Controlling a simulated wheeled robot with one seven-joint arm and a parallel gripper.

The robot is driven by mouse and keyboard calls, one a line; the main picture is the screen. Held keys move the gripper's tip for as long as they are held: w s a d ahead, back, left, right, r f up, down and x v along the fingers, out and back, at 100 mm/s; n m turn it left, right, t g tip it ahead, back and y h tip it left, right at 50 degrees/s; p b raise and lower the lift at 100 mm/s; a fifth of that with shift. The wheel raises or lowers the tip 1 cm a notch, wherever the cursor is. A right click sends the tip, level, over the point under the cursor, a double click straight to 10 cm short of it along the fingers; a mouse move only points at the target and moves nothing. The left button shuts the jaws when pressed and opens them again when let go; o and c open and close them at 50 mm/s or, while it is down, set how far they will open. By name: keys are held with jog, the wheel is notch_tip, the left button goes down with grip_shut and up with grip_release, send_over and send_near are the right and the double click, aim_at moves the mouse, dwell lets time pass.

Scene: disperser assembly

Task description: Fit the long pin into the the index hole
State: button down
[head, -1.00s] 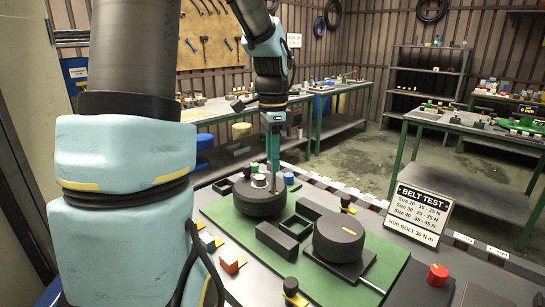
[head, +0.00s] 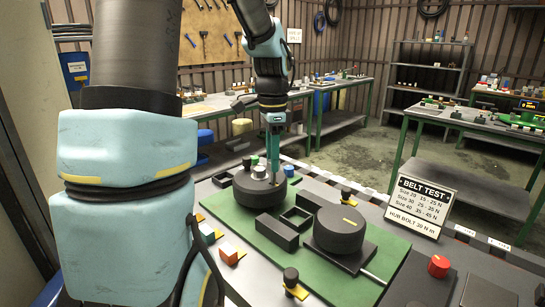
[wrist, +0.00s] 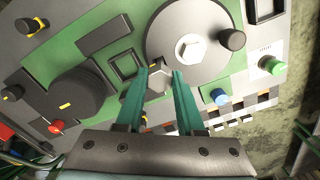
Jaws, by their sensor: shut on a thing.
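My gripper (head: 272,154) is shut on the long pin (head: 274,172), a thin dark rod pointing down over the right part of a large black disc (head: 259,196). In the wrist view the green fingers (wrist: 160,75) stand either side of a grey faceted piece that looks like the pin's end. The disc (wrist: 215,60) lies just beyond the fingertips, with a pale hex nut (wrist: 190,46) at its centre. The index hole cannot be made out. I cannot tell whether the pin touches the disc.
The disc stands on a green board (head: 262,240) with an open square black frame (head: 296,219), a black block (head: 277,232) and a second black drum (head: 339,228). A black knob (wrist: 232,39) and a blue knob (wrist: 219,97) are near the disc. A belt-test sign (head: 423,207) stands right.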

jog(key=shift+f+b, duration=1.1)
jog(key=shift+f, duration=0.85)
jog(key=shift+c, duration=2.2)
grip_release()
jog(key=shift+r, duration=0.1)
notch_tip(320, 180, up, 11)
jog(key=shift+f+b, duration=0.2)
jog(key=shift+b, duration=0.6)
